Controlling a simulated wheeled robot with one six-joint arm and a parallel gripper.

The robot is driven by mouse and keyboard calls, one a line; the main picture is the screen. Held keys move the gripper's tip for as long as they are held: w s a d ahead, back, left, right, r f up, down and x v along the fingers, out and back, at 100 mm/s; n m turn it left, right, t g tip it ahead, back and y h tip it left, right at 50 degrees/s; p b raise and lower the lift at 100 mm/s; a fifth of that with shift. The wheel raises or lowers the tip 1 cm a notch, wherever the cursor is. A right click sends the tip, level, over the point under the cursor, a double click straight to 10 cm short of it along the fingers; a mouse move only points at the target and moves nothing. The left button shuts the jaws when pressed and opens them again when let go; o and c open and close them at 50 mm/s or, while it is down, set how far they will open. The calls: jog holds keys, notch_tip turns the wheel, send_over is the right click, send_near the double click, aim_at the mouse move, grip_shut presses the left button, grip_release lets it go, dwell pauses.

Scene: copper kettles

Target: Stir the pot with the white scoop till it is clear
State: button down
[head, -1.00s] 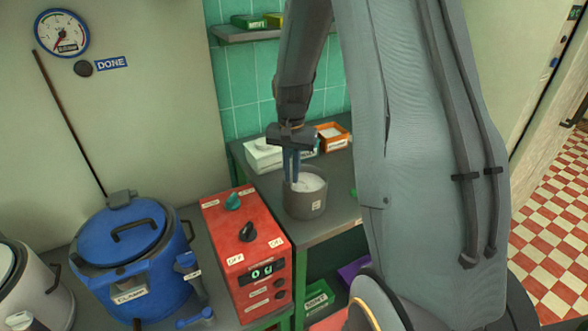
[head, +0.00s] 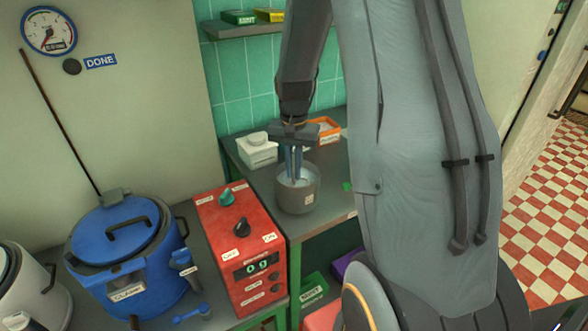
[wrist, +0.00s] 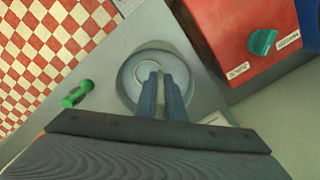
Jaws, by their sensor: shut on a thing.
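The grey pot (head: 298,199) stands upright on the metal counter with a pale whitish liquid inside. It also shows in the wrist view (wrist: 124,85). My gripper (head: 291,178) points down into the pot, its fingers shut and their tips at or below the rim. In the wrist view the fingertips (wrist: 161,76) are over the pot's middle. A small pale round shape, likely the white scoop (wrist: 146,70), lies at the tips. Most of the scoop is hidden by the fingers and the pot wall.
A red control box (head: 240,246) with knobs and a display stands left of the pot. A blue lidded kettle (head: 138,285) is farther left. A white container (head: 257,152) and an orange tray (head: 329,139) stand behind.

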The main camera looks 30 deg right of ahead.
jog(key=shift+r+p, duration=2)
jog(key=shift+r, duration=3.9)
